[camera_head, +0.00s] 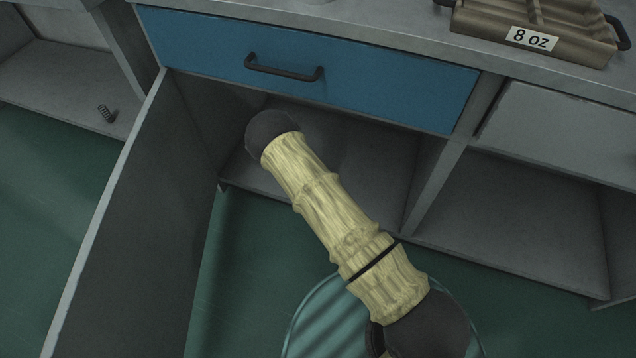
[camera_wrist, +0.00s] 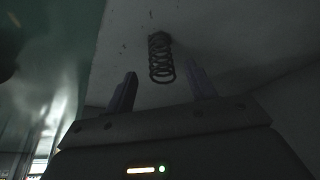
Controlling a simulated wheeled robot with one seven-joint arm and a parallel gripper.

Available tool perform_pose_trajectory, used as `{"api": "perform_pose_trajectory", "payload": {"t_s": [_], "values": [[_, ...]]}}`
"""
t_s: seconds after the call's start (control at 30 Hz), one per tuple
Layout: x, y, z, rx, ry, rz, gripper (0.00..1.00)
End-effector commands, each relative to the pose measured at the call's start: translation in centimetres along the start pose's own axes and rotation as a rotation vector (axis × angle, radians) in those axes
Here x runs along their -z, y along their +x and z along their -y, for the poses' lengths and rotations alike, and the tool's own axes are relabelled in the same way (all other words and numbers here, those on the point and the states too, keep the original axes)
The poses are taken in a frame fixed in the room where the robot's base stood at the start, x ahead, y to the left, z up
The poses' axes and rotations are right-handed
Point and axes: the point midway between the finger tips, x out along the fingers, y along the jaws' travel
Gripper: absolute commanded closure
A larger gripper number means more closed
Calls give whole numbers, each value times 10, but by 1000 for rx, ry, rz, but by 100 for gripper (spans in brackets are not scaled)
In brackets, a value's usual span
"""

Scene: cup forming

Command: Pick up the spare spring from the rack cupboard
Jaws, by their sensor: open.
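In the wrist view a dark coil spring (camera_wrist: 160,60) rests on a grey surface, ahead of and between the fingertips of my gripper (camera_wrist: 162,72). The two fingers are spread apart and nothing is held. Whether the spring lies fully between the fingers in depth I cannot tell. In the head view my arm reaches into the open cupboard (camera_head: 375,155) under the blue drawer, and my gripper is hidden there. A small dark spring (camera_head: 106,113) shows on the open shelf at the far left, apart from my arm.
An open grey cupboard door (camera_head: 125,230) stands left of my arm. The blue drawer (camera_head: 300,65) above is shut. A tray marked 8 oz (camera_head: 480,32) sits on the counter at top right. The compartment (camera_head: 535,215) at right looks empty.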

Motion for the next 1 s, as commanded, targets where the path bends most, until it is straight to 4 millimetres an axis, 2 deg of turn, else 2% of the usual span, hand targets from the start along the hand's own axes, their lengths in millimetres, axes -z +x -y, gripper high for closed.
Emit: {"api": "perform_pose_trajectory", "payload": {"t_s": [0.17,0.53,1.0], "values": [[-1,7,0,0,0,0,45],[-3,50,2,-1,1,0,45],[-2,52,3,0,0,0,45]]}}
